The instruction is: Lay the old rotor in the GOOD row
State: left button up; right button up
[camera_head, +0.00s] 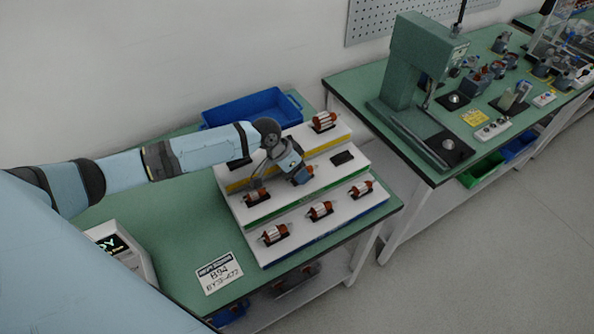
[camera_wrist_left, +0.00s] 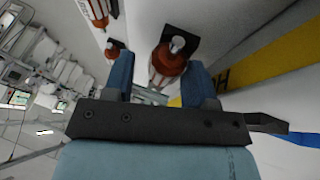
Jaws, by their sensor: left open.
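A white three-step rack carries copper-and-silver rotors. Its edge strips are yellow at the back, green in the middle (camera_head: 285,207) and blue in front; the green strip's lettering is too small to read. My left gripper (camera_head: 300,174) is over the middle step, pointing down and open. In the left wrist view its blue fingers (camera_wrist_left: 160,80) stand either side of a rotor (camera_wrist_left: 168,66) on a dark cradle. Another middle-step rotor (camera_head: 257,196) lies to the left, and an empty dark cradle (camera_head: 342,158) to the right. I cannot tell which rotor is the old one.
Front-step rotors lie at left (camera_head: 274,234), middle (camera_head: 320,210) and right (camera_head: 361,188). One rotor (camera_head: 323,121) is on the back step. A blue bin (camera_head: 252,108) stands behind the rack. A label card (camera_head: 219,273) lies in front. A green press (camera_head: 420,60) stands on the right-hand bench.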

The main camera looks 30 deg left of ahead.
pick_arm(q)
jog(key=shift+s+a+f, duration=0.3)
jog(key=shift+a, duration=0.2)
jog(key=d+b+v, duration=0.1)
jog(key=v, duration=1.3)
jog(key=shift+w+r, duration=0.25)
jog(key=shift+f, duration=0.1)
